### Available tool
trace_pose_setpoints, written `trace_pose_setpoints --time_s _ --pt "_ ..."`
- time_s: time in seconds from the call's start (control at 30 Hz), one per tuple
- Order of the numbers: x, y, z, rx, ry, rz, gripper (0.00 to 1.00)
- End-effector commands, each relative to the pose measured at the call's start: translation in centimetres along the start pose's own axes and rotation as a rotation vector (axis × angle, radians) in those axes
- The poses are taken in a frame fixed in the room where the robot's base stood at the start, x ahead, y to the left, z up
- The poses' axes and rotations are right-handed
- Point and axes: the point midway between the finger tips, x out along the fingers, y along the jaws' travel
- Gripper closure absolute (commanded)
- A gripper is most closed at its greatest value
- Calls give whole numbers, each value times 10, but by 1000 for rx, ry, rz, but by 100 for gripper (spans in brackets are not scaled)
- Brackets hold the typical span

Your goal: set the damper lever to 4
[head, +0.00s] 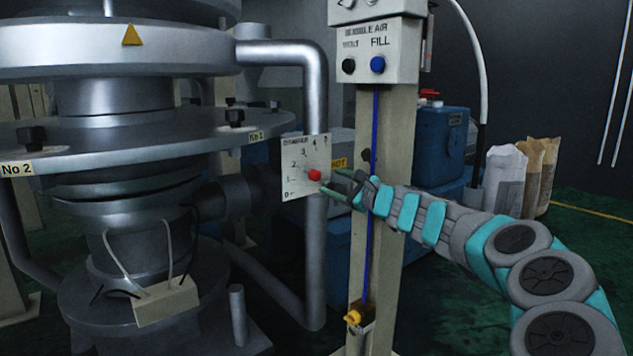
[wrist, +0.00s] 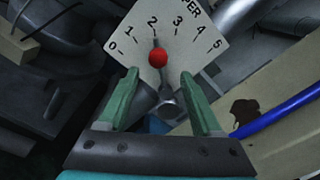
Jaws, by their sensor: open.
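The damper plate (head: 305,165) is a white scale fixed by the silver pipe in the head view. It also shows in the wrist view (wrist: 196,50), with numbers from 0 to 5. The damper lever has a red knob (head: 314,175); in the wrist view the knob (wrist: 158,58) sits just below the 2. My gripper (head: 333,182) is open, right of the plate with its fingertips close to the knob. In the wrist view, my gripper (wrist: 159,76) has one green finger on each side of the lever, apart from the knob. Its contact with the lever cannot be told.
A beige post (head: 383,240) with a valve box (head: 378,45) stands close behind my gripper. A blue hose (wrist: 275,118) runs along it. The silver pipe (head: 315,255) and the large round machine (head: 130,140) are to the left. Sacks (head: 505,180) stand at the right.

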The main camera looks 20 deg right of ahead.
Motion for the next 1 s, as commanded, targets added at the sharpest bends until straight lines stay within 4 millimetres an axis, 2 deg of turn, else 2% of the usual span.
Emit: trace_pose_setpoints --time_s 0.3,0.5,0.7,0.97,1.0 --pt "44 3 0 -6 1 4 34" --pt "66 4 0 -6 2 7 34" --pt "74 2 2 -7 -1 4 34" --pt "75 3 2 -6 -2 5 34" --pt "75 3 2 -6 -2 5 37"
